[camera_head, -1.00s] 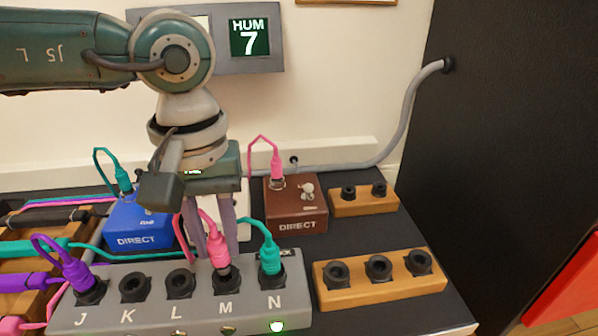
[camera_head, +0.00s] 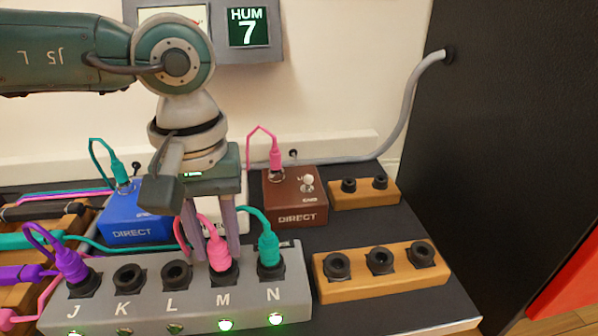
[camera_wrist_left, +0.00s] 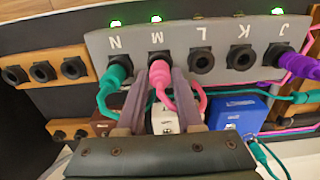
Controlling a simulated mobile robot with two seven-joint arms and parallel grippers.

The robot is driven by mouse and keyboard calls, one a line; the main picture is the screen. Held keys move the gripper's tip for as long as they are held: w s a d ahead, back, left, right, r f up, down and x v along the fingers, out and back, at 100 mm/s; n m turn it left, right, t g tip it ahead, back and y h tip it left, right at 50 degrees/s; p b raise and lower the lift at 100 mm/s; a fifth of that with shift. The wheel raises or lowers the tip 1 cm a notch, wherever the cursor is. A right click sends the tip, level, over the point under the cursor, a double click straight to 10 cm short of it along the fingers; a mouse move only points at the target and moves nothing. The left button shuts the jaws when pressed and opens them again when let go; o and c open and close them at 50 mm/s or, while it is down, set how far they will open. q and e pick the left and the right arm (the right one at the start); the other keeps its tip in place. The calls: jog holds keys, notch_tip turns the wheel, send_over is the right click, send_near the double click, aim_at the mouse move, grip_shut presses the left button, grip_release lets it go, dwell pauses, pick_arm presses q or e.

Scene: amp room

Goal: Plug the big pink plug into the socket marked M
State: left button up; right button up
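The big pink plug (camera_head: 219,252) stands upright in the socket marked M on the grey socket box (camera_head: 186,314). The lamp below M (camera_head: 225,324) glows green. In the left wrist view the pink plug (camera_wrist_left: 160,73) also sits in the M hole, its pink cable looping back between the fingers. My left gripper (camera_head: 216,250) points down, one finger on each side of the plug; it looks shut on it, though the contact is partly hidden. The wrist view shows the fingertips (camera_wrist_left: 160,80) close against the plug's sides. My right gripper is not in view.
A teal plug (camera_head: 269,248) is in N, right beside the gripper; a purple plug (camera_head: 72,262) is in J. K and L are empty. Blue (camera_head: 135,222) and brown (camera_head: 296,205) DIRECT boxes stand behind. Wooden socket blocks (camera_head: 382,277) are at right. Loose cables lie at left.

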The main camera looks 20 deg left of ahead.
pick_arm(q)
jog(key=o, duration=0.4)
notch_tip(320, 180, up, 10)
jog(key=p, duration=0.7)
jog(key=shift+p, duration=0.4)
